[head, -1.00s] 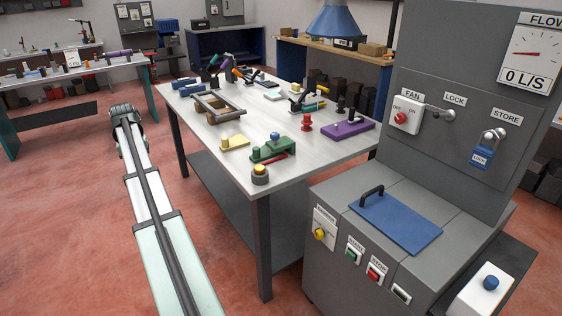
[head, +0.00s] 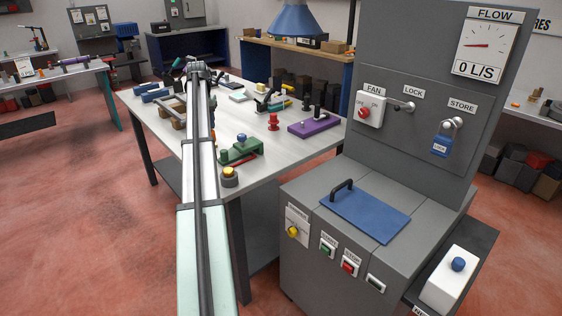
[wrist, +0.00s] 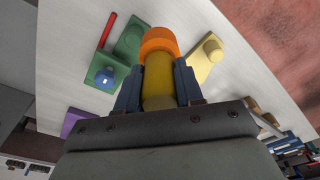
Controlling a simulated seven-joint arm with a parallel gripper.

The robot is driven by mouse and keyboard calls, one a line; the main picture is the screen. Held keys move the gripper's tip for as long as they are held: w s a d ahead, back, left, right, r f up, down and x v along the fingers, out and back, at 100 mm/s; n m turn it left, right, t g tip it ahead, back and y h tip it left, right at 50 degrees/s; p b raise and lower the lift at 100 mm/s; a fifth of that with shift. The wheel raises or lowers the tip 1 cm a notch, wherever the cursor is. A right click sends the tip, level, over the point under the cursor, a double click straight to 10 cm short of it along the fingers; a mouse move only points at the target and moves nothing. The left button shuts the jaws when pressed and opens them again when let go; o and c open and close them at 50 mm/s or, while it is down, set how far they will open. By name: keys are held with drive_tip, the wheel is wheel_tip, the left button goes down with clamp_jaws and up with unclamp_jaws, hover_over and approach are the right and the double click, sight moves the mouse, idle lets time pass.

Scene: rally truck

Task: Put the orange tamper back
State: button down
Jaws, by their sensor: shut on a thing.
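In the wrist view my gripper (wrist: 157,90) is shut around the yellow body of the tamper (wrist: 158,78). The tamper's wide orange end (wrist: 158,40) points away from my palm. The white tabletop lies beyond it. A yellow plate with a round knob (wrist: 205,60) lies to its right in that view, and a green block with a blue knob (wrist: 100,78) to its left. In the head view my arm reaches over the table, and my gripper and the tamper cannot be made out there. I cannot tell which spot belongs to the tamper.
On the table (head: 265,163) a green fixture (head: 245,154), a red piece (head: 273,122) and a purple block (head: 313,128) stand right of my arm. A round yellow-topped button (head: 229,177) is at the near corner. A grey control cabinet (head: 300,255) stands at front right.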

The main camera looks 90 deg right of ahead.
drive_tip(key=s+d+m, duration=0.2)
drive_tip(key=s+m, duration=0.2)
drive_tip(key=s, duration=1)
drive_tip(key=s+d+m+g, duration=0.1)
drive_tip(key=s+d+m, duration=0.2)
drive_tip(key=s, duration=1.2)
drive_tip(key=shift+d+f+m, duration=0.15)
drive_tip(key=shift+f+m, duration=0.25)
drive_tip(key=shift+m, duration=0.8)
drive_tip(key=shift+w, duration=0.1)
drive_tip(key=shift+f, duration=0.15)
wheel_tip(320, 180, down, 9)
drive_tip(key=shift+f, duration=0.2)
drive_tip(key=c, duration=0.7)
unclamp_jaws()
drive_tip(key=shift+f, duration=0.15)
drive_tip(key=r, duration=0.4)
drive_tip(key=w+r, duration=0.1)
drive_tip(key=r, duration=0.4)
drive_tip(key=a+r, duration=0.1)
drive_tip(key=r, duration=0.3)
drive_tip(key=shift+w+r, duration=0.25)
drive_tip(key=shift+r, duration=0.1)
